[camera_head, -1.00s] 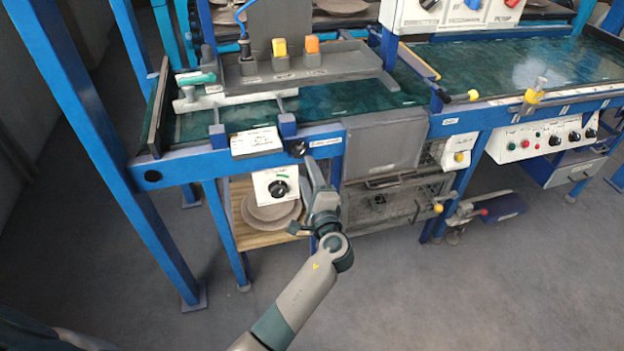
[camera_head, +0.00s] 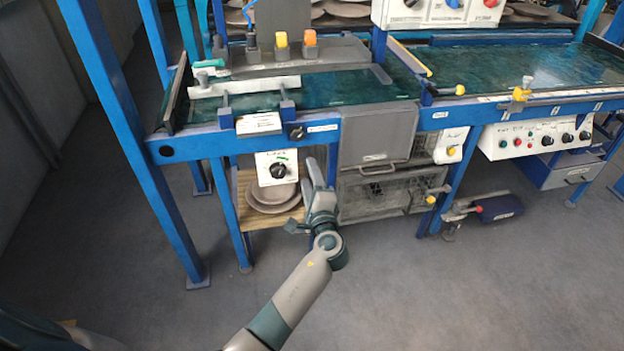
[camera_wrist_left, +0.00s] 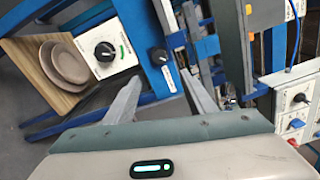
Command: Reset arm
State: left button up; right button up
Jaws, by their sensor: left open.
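My left gripper (camera_head: 317,178) is in front of the plate dryer, below its blue front beam (camera_head: 370,122) and right of the white dial box (camera_head: 277,167). In the left wrist view the two fingers of this gripper (camera_wrist_left: 162,95) are spread apart with nothing between them. The dial box (camera_wrist_left: 105,50) and a small black knob (camera_wrist_left: 158,56) on the beam lie beyond the fingers. My right gripper is not in view.
Stacked plates (camera_head: 272,196) rest on a wooden shelf (camera_head: 243,205) left of the gripper. A grey hatch (camera_head: 378,137) with a handle and a mesh basket (camera_head: 375,195) are to its right. The grey floor (camera_head: 430,300) in front is clear.

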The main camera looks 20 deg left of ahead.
pick_arm(q)
jog(key=shift+f, duration=0.1)
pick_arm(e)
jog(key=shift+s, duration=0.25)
